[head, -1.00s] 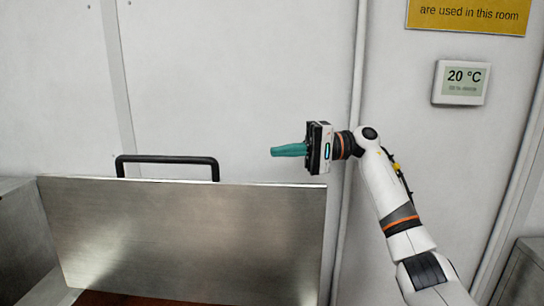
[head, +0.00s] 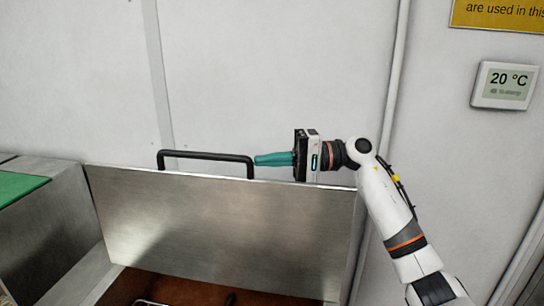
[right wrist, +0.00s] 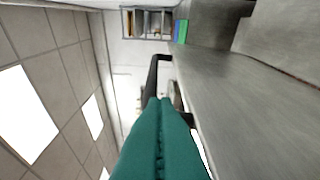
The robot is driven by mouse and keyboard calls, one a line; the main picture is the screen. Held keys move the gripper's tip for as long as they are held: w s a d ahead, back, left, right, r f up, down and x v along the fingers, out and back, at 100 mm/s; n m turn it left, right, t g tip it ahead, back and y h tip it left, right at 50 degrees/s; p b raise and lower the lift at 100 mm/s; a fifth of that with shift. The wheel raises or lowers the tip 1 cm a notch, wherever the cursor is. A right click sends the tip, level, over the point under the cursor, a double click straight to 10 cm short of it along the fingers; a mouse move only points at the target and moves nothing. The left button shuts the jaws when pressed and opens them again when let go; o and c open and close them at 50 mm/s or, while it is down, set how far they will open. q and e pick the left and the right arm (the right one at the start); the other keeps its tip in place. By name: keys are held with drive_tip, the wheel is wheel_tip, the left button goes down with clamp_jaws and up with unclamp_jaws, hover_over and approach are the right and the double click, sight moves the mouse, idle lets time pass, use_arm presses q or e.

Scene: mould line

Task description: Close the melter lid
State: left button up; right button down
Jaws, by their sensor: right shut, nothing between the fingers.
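The melter lid (head: 225,225) is a flat steel panel standing raised, with a brown interior (head: 180,290) showing below it. A black bar handle (head: 205,155) rises from its top edge. My right gripper (head: 258,160) has teal fingers that are shut and empty. Its tips are at the right end of the handle, just above the lid's top edge; I cannot tell whether they touch. In the right wrist view, the closed fingers (right wrist: 160,140) point at the handle (right wrist: 152,80), with the lid (right wrist: 240,100) to the right. My left gripper is not in view.
A steel counter (head: 60,225) with a green surface (head: 18,187) stands at the left. A pale panelled wall (head: 280,70) is behind the lid, with a thermometer display (head: 505,85) and a yellow sign (head: 500,14) at the right.

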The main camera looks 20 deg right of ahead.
drive_tip(key=shift+s+a+f+b, duration=0.15)
drive_tip(key=shift+s+a+b, duration=0.1)
drive_tip(key=shift+s+b, duration=0.3)
drive_tip(key=s+a+f+n+h+b, duration=0.1)
drive_tip(key=s+a+n+b, duration=0.1)
drive_tip(key=s+a+b, duration=0.3)
drive_tip(key=s+a+f+n+h+b, duration=0.1)
drive_tip(key=s+a+n+b, duration=0.2)
drive_tip(key=s+b, duration=0.6)
drive_tip(key=shift+a+f, duration=0.3)
drive_tip(key=shift+a, duration=0.55)
drive_tip(key=shift+s, duration=0.1)
